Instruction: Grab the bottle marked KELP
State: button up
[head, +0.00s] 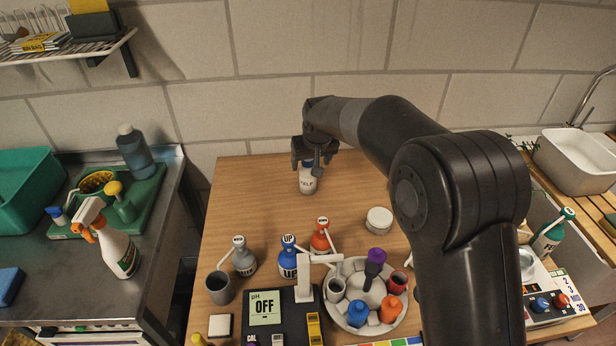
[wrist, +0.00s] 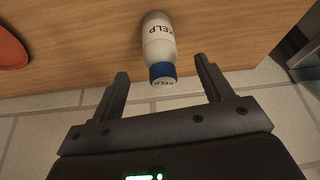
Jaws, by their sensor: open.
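The KELP bottle (head: 307,182) is white with a blue cap and stands at the back of the wooden table, close to the tiled wall. In the wrist view the bottle (wrist: 159,45) shows its KELP label, and its blue cap (wrist: 163,72) points toward my gripper. My gripper (head: 316,155) is right at the top of the bottle and partly hides its cap in the head view. In the wrist view my gripper (wrist: 166,82) is open, with one finger to each side of the cap and space between. I cannot tell how far the fingers reach past the cap.
Blue (head: 288,262), grey (head: 243,258) and red (head: 321,240) bottles stand nearer the front. A white jar (head: 379,220) stands to the right of KELP. A round tray (head: 398,327) holds several small items. The wood around KELP is clear; the wall (head: 270,100) is close behind.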

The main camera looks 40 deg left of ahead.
aim_at(309, 167)
jog(key=x, duration=0.7)
jog(key=shift+w+a+f, duration=0.25)
jog(key=shift+w, duration=0.1)
jog(key=c, duration=1.1)
jog(key=shift+c, duration=0.3)
jog(key=shift+r, duration=0.1)
